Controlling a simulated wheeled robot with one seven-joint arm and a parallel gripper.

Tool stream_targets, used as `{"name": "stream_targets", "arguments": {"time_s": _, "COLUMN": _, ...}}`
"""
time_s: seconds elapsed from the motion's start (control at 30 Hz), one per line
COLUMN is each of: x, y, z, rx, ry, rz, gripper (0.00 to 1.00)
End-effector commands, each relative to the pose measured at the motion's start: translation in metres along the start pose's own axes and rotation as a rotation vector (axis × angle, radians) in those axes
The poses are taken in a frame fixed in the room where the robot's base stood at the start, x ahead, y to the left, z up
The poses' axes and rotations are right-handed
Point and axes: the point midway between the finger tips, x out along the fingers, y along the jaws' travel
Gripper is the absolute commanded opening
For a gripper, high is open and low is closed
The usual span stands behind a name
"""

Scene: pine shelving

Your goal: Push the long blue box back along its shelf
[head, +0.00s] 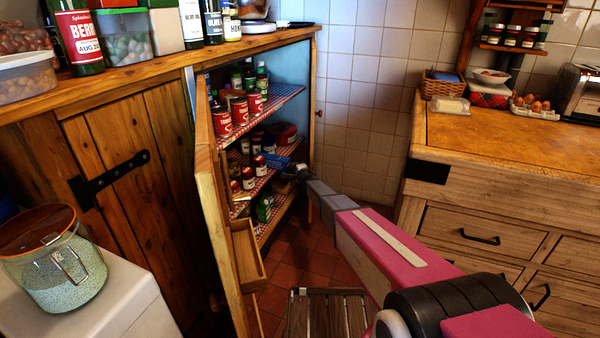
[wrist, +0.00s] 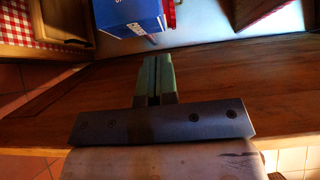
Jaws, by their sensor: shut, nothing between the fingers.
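The long blue box (head: 277,161) lies on the middle, red-checked shelf of the open corner cupboard, near the shelf's front edge. In the wrist view, the end of the blue box (wrist: 128,14) shows at the top, just left of centre and beyond my fingertips. My gripper (head: 299,170) is at the shelf's front, just right of the box. In the wrist view, my gripper (wrist: 154,60) has its greenish fingers together and empty. A small gap seems to show between the fingertips and the box; contact is not clear. The rest of the box is cut off there.
Several jars (head: 247,177) stand left of the box on the same shelf, and red cans (head: 239,110) stand on the shelf above. The open cupboard door (head: 213,190) is on the left. A red thing (wrist: 169,12) is beside the box in the wrist view. A slatted stool (head: 327,314) stands below.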

Motion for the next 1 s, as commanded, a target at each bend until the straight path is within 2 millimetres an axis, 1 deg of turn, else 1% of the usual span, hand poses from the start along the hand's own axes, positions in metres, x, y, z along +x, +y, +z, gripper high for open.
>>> {"name": "stream_targets", "arguments": {"time_s": 0.03, "x": 0.007, "y": 0.001, "z": 0.009, "rx": 0.001, "ry": -0.002, "rz": 0.0, "gripper": 0.0}}
{"name": "stream_targets", "arguments": {"time_s": 0.2, "x": 0.019, "y": 0.0, "z": 0.022, "rx": 0.001, "ry": -0.001, "rz": -0.001, "gripper": 0.0}}
{"name": "stream_targets", "arguments": {"time_s": 0.57, "x": 0.02, "y": 0.0, "z": 0.024, "rx": 0.0, "ry": 0.001, "rz": 0.0, "gripper": 0.0}}
{"name": "stream_targets", "arguments": {"time_s": 0.63, "x": 0.023, "y": 0.0, "z": 0.027, "rx": 0.0, "ry": 0.0, "rz": 0.0, "gripper": 0.0}}
{"name": "stream_targets", "arguments": {"time_s": 0.73, "x": 0.036, "y": 0.001, "z": 0.038, "rx": 0.001, "ry": -0.001, "rz": 0.0, "gripper": 0.0}}
{"name": "stream_targets", "arguments": {"time_s": 0.9, "x": 0.064, "y": 0.002, "z": 0.065, "rx": 0.001, "ry": -0.003, "rz": 0.0, "gripper": 0.0}}
{"name": "stream_targets", "arguments": {"time_s": 1.0, "x": 0.074, "y": 0.001, "z": 0.076, "rx": 0.001, "ry": -0.002, "rz": 0.0, "gripper": 0.0}}
